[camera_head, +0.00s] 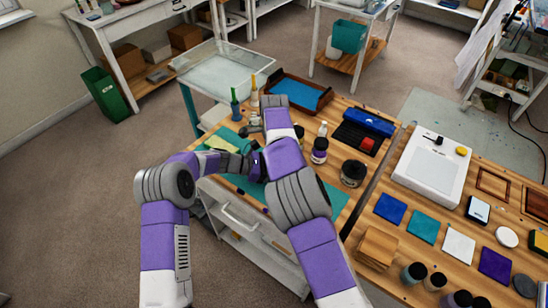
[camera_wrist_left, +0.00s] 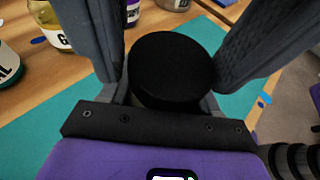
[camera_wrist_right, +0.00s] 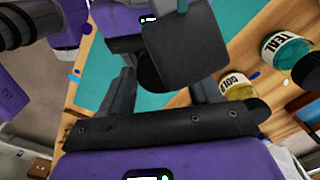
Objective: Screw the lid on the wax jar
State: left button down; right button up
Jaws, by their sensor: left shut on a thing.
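A round black lid (camera_wrist_left: 172,68) lies between the two fingers of my left gripper (camera_wrist_left: 170,50) in the left wrist view. Its top faces that camera and hides most of what is under it, so I cannot tell whether it is seated on the wax jar. My left gripper is shut on this black-topped thing, above the teal mat (camera_wrist_left: 60,135). My right gripper (camera_wrist_right: 162,88) faces it with its fingers apart. In the right wrist view a dark left finger (camera_wrist_right: 185,45) covers part of the lid. In the head view my arms hide the jar.
A teal-labelled jar (camera_wrist_right: 284,48) and a gold-labelled jar (camera_wrist_right: 236,86) stand beside the mat. A purple-labelled jar (camera_head: 319,152) and a dark pot (camera_head: 352,173) stand right of my arms. A wooden tray with blue inside (camera_head: 298,94) is behind.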

jog(key=c, duration=0.8)
jog(key=m, duration=0.3)
jog(key=o, duration=1.2)
jog(key=shift+c, duration=0.2)
jog(key=shift+r, duration=2.25)
